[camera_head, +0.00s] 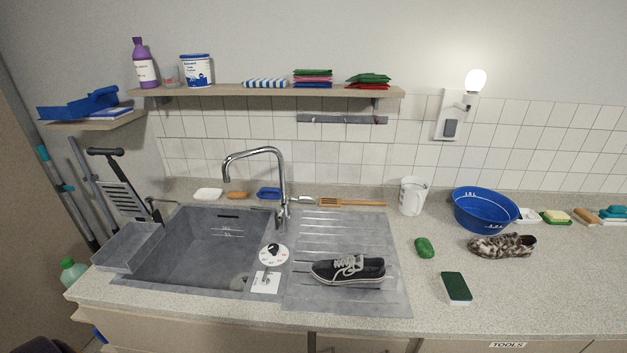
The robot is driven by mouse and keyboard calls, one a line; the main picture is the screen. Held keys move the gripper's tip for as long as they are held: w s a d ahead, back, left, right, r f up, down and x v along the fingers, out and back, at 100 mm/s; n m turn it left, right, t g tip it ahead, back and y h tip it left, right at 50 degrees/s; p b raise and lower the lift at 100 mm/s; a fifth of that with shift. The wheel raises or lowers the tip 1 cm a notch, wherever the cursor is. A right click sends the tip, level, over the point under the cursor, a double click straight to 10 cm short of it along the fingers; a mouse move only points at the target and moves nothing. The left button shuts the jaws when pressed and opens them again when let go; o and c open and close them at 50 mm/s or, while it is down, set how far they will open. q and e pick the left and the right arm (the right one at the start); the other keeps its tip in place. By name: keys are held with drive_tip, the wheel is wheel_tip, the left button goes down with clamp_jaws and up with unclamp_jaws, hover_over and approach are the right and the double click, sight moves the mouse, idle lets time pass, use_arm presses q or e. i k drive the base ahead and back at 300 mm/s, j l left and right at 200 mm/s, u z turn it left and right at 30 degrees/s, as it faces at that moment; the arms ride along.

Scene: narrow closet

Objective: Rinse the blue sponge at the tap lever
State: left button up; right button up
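The chrome tap (281,180) stands behind the grey sink (190,250), its spout curving left over the basin. Blue sponge-like pieces (616,211) lie at the far right edge of the counter. A dark green and white sponge (456,288) lies at the front right. Neither of my grippers is in view.
A black shoe (348,270) rests on the drainboard (340,230). A dial (273,254) sits at the sink's right edge. A white jug (412,195), blue basin (486,209), patterned shoe (502,246) and green soap (425,247) stand right. A shelf (270,91) hangs above.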

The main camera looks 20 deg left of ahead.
sight(280, 210)
drive_tip(key=k+j+u, duration=0.1)
drive_tip(key=u, duration=0.25)
drive_tip(key=k+j+u, duration=0.1)
drive_tip(key=u, duration=0.25)
drive_tip(key=i+j, duration=0.05)
drive_tip(key=j, duration=0.05)
